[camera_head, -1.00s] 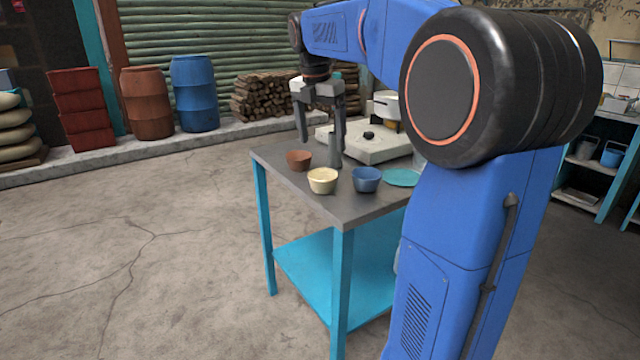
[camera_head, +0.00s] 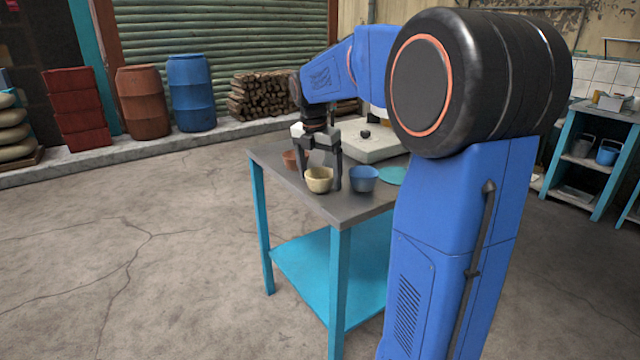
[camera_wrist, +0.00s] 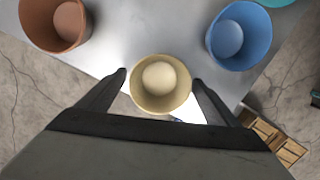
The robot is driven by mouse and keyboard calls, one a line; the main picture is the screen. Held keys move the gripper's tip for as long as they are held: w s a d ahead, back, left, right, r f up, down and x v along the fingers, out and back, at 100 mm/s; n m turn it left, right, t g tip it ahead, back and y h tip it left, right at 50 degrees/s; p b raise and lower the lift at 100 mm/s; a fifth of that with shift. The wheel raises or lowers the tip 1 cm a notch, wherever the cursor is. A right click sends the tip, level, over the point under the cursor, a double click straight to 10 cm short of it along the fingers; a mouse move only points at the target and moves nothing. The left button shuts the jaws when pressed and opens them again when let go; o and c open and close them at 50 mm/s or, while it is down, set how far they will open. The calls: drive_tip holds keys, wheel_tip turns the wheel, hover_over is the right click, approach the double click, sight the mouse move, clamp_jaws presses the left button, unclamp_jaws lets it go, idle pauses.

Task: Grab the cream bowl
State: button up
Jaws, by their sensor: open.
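The cream bowl (camera_head: 318,180) stands upright on the grey table top (camera_head: 350,207), near its front edge. In the wrist view the cream bowl (camera_wrist: 160,103) lies between the fingertips, with a pale round shape inside it. My gripper (camera_head: 322,180) is open and low over the table, with one finger on each side of the bowl. In the wrist view my gripper (camera_wrist: 158,80) shows a small gap between each finger and the bowl's rim.
A brown bowl (camera_head: 290,160) stands behind left of the cream bowl, and a blue bowl (camera_head: 363,180) close to its right. The floor in front is clear.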

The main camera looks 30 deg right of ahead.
drive_tip(key=shift+d+f, duration=0.1)
drive_tip(key=shift+f, duration=0.45)
drive_tip(key=c, duration=1.1)
drive_tip(key=shift+r, duration=0.1)
